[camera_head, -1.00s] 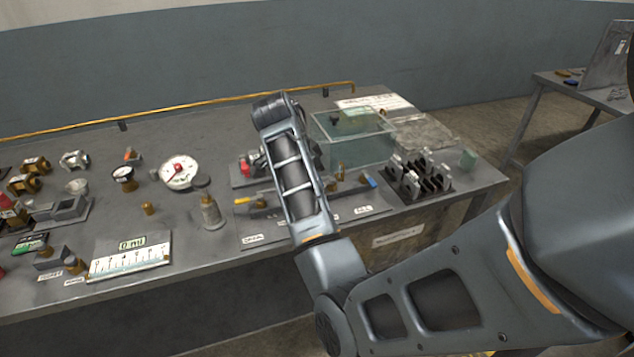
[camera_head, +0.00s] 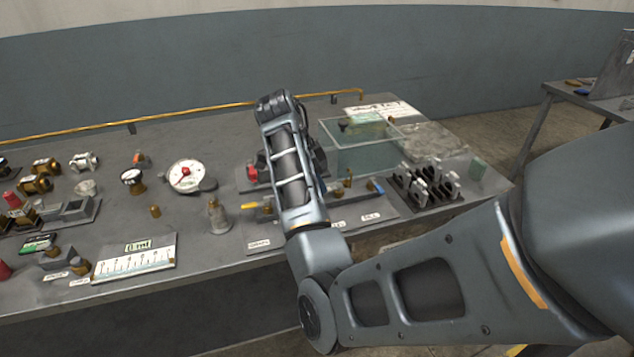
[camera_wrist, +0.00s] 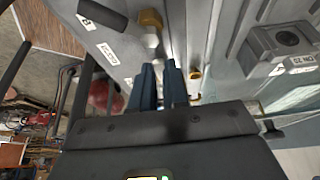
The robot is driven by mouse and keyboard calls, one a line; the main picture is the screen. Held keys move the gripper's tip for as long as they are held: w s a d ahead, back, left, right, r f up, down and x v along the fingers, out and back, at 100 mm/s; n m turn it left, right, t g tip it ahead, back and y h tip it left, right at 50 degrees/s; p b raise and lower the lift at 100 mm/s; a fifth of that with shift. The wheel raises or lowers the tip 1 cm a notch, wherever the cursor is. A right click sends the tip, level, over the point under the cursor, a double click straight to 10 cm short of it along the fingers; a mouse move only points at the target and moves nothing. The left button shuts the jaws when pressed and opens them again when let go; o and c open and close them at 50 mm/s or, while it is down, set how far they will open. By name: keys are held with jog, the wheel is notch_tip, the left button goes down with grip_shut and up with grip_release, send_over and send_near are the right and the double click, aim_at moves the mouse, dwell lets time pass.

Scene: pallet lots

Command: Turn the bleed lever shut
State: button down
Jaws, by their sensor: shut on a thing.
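In the head view the valve panel (camera_head: 378,219) lies on the bench with a yellow lever (camera_head: 256,206) at its left and a blue lever (camera_head: 376,188) at its right. My forearm covers the panel's middle, and my gripper is hidden there. In the wrist view my gripper (camera_wrist: 163,72) has its two blue fingers close together, low over the panel. It is shut on a thin part, seemingly the bleed lever, which the fingers mostly hide. A brass fitting with a pale nut (camera_wrist: 151,38) is just beyond the fingertips. Another brass fitting (camera_wrist: 195,76) is beside them.
A clear tank (camera_head: 360,145) stands behind the panel, with a rack of dark pieces (camera_head: 425,185) to its right. A gauge (camera_head: 186,176) and a grey bottle-shaped piece (camera_head: 218,215) stand to the left. A scale card (camera_head: 135,258) lies near the front edge.

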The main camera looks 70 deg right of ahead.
jog(key=c, duration=1.1)
grip_release()
jog(key=shift+r, duration=0.1)
jog(key=p+v, duration=0.2)
jog(key=v, duration=0.5)
jog(key=shift+w+r+p, duration=0.1)
jog(key=shift+r+p, duration=0.15)
jog(key=shift+p, duration=0.05)
